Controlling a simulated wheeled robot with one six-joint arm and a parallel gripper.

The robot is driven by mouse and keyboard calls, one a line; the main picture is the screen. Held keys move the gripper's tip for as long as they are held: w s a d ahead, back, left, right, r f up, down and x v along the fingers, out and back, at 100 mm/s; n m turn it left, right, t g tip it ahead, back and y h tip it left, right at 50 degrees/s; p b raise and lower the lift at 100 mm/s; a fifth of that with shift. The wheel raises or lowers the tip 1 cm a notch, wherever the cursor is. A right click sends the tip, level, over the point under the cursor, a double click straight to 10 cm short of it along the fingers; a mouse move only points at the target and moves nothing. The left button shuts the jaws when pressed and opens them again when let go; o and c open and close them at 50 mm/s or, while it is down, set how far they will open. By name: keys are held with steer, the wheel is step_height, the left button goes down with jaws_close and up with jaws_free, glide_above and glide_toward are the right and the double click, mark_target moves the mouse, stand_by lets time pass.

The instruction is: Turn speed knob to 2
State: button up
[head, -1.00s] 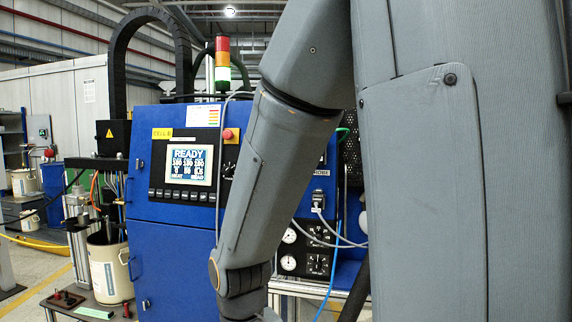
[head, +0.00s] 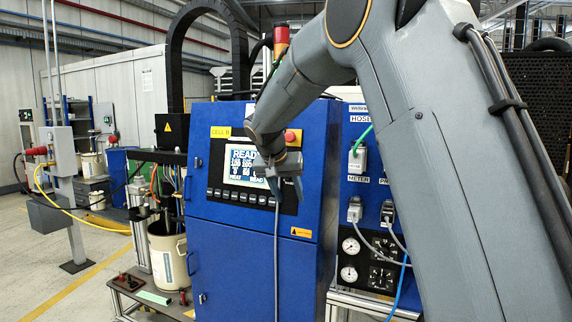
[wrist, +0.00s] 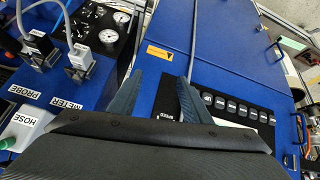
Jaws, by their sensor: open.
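The speed knob is hidden behind my gripper in the head view. In the wrist view only part of a SPEED label (wrist: 163,115) shows, on the black control panel (wrist: 240,110), and the knob itself is not clear. The panel is on the blue cabinet (head: 235,255), beside the lit READY screen (head: 243,160). My gripper (head: 286,187) is in front of the panel's right part. In the wrist view its two dark fingers (wrist: 160,78) stand apart with nothing between them. I cannot tell how far they are from the panel.
A red button (head: 292,137) is just above my gripper. A row of black buttons (wrist: 232,107) lies beside it. Hose, meter and probe connectors (head: 355,210) with cables and gauges (head: 349,260) are to the right. A grey cable hangs down the cabinet front.

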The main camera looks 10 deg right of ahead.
steer(key=w+a+r+m+t+h+p, duration=0.1)
steer(key=w+a+r+m+t, duration=0.1)
steer(key=w+r, duration=0.6)
steer(key=d+p+x, duration=0.1)
steer(key=p+x, duration=0.2)
steer(key=x, duration=0.3)
steer(key=shift+d+r, duration=0.15)
steer(key=shift+r, duration=0.05)
steer(key=c, duration=1)
steer(key=shift+h, duration=0.3)
